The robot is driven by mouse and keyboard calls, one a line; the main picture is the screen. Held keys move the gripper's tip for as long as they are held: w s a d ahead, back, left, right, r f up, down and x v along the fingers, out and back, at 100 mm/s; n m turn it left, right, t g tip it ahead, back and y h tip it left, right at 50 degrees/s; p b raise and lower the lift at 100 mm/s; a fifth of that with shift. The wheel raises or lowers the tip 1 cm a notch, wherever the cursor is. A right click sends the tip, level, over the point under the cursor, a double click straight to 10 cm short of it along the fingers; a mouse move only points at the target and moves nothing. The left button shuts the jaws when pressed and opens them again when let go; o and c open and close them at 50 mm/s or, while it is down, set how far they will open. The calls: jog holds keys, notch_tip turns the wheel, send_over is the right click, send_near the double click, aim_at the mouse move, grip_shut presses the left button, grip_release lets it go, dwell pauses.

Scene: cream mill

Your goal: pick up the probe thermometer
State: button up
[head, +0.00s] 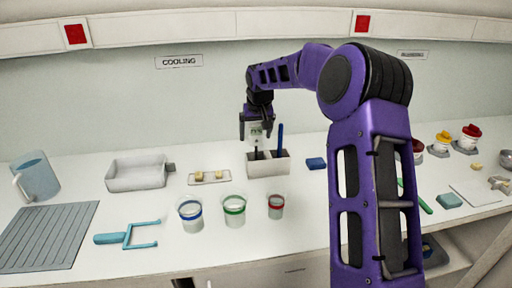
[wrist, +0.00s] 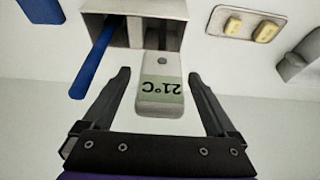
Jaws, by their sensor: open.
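The probe thermometer has a white head with a green display reading 21°C; it shows between the fingers in the wrist view (wrist: 161,88) and under my gripper in the head view (head: 255,134). Its dark stem goes down into the left compartment of the white two-compartment holder (head: 268,168); the holder also shows at the top of the wrist view (wrist: 183,8). My gripper (head: 255,130) is open, with a fingertip on each side of the thermometer head. In the wrist view the open fingers (wrist: 158,75) show gaps on both sides of it.
A blue-handled tool (head: 280,138) stands in the holder's right compartment, close to the gripper. A small tray with yellow pieces (head: 210,178) and a white bin (head: 137,174) are to the left. Several cups, including a green-banded one (head: 234,211), stand in front.

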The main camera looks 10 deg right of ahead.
jog(key=shift+w+f, duration=0.2)
jog(key=shift+f, duration=0.4)
